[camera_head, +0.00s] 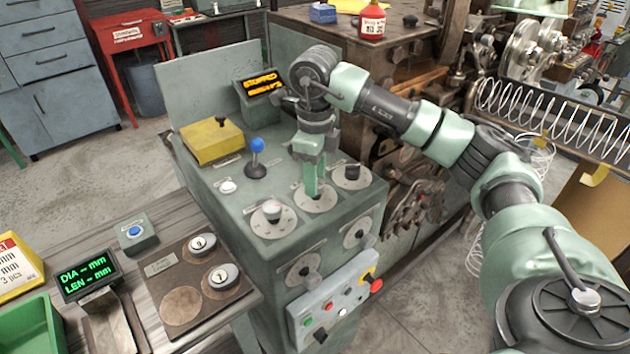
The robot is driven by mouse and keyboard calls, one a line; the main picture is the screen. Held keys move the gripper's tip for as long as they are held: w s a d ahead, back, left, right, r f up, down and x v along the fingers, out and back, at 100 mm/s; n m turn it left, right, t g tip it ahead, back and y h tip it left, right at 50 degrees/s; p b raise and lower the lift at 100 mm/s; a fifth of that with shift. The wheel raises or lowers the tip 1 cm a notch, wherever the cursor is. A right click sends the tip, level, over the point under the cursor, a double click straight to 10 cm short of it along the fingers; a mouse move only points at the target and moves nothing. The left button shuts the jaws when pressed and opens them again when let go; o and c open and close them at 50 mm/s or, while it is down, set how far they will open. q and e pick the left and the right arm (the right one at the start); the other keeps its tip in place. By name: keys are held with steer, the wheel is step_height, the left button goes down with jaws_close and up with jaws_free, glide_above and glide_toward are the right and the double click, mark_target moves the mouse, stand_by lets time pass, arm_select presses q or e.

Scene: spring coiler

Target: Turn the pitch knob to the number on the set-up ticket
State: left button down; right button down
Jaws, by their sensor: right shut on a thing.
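My right gripper (314,190) comes down from above onto the middle dial (322,203) on the console's sloped top. It is shut on that dial's knob, which its fingers hide. The dial's numbers and label are too small to read, so I cannot confirm it is the pitch knob. A knob with a pale cap (272,210) stands on a dial to its left, and a black knob (352,173) to its right. A yellow-edged card (15,265), perhaps the set-up ticket, is cut off at the left edge; "mm" and "3 pcs" show. My left gripper is out of view.
The console (230,190) also carries a blue-topped lever (257,158), a yellow box (212,142) and an amber display (262,86). Its front has more knobs and a button panel (335,300). A bench with a green-lettered display (88,275) stands at left.

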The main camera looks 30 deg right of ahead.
steer(key=shift+n, duration=0.8)
steer(key=shift+r, duration=0.1)
steer(key=c, duration=1)
jaws_free()
steer(key=shift+o, duration=0.2)
steer(key=shift+b, duration=0.3)
